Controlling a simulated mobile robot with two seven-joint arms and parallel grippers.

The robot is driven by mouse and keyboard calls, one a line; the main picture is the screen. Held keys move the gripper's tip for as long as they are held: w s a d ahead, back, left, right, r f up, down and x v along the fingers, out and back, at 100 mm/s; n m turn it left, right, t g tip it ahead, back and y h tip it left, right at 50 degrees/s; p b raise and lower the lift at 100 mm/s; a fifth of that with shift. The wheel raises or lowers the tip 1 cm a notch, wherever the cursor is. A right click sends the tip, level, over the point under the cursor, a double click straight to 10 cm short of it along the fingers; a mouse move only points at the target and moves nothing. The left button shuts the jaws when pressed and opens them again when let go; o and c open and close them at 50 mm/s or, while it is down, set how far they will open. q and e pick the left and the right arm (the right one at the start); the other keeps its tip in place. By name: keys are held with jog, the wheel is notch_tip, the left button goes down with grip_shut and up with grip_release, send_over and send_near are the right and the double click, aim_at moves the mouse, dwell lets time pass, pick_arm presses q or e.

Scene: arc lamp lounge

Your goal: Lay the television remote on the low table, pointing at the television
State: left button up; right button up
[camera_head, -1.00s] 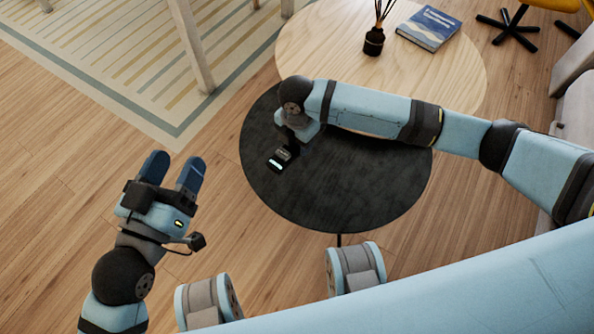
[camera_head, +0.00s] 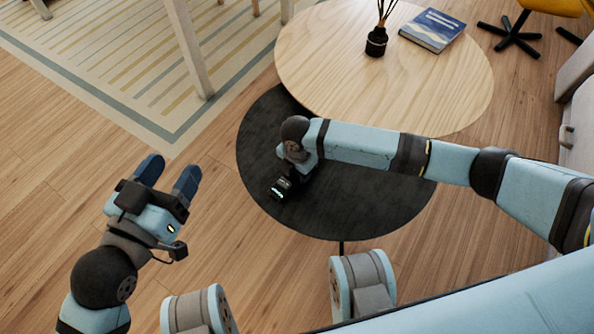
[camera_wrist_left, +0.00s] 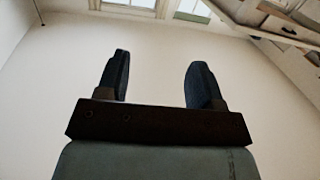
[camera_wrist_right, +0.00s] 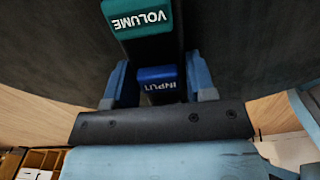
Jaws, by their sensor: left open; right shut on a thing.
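My right gripper (camera_head: 281,186) is over the left part of a round black table (camera_head: 365,215). In the right wrist view its fingers (camera_wrist_right: 160,85) are shut on a dark remote (camera_wrist_right: 181,38). The remote has a green VOLUME button and a blue INPUT button. In the head view the wrist hides most of the remote, and I cannot tell whether it touches the tabletop. My left gripper (camera_head: 168,174) is open and empty above the wooden floor, left of the black table; its open fingers also show in the left wrist view (camera_wrist_left: 157,80). No television is in view.
A round light-wood table (camera_head: 330,50) stands behind the black one and overlaps it in view. It carries a dark reed diffuser (camera_head: 376,42) and a blue book (camera_head: 432,30). A striped rug (camera_head: 110,60) lies at the back left. The black table's front and right are clear.

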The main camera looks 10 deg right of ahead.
pick_arm(q)
jog(key=shift+r, duration=0.1)
pick_arm(e)
jog(key=o, duration=1)
jog(key=shift+f, duration=0.1)
pick_arm(q)
jog(key=shift+s+f, duration=0.15)
jog(key=shift+f, duration=0.15)
jog(key=shift+f, duration=0.1)
pick_arm(e)
notch_tip(320, 180, up, 8)
jog(key=p, duration=0.4)
jog(key=shift+r, duration=0.25)
pick_arm(q)
jog(key=r, duration=0.1)
jog(key=r+n+p, duration=0.1)
jog(key=r, duration=0.1)
jog(key=s+r+n, duration=0.1)
jog(key=shift+d+r+t, duration=0.2)
jog(key=shift+r+t, duration=0.15)
jog(key=shift+t, duration=0.05)
pick_arm(e)
notch_tip(320, 180, up, 4)
jog(key=shift+f, duration=0.1)
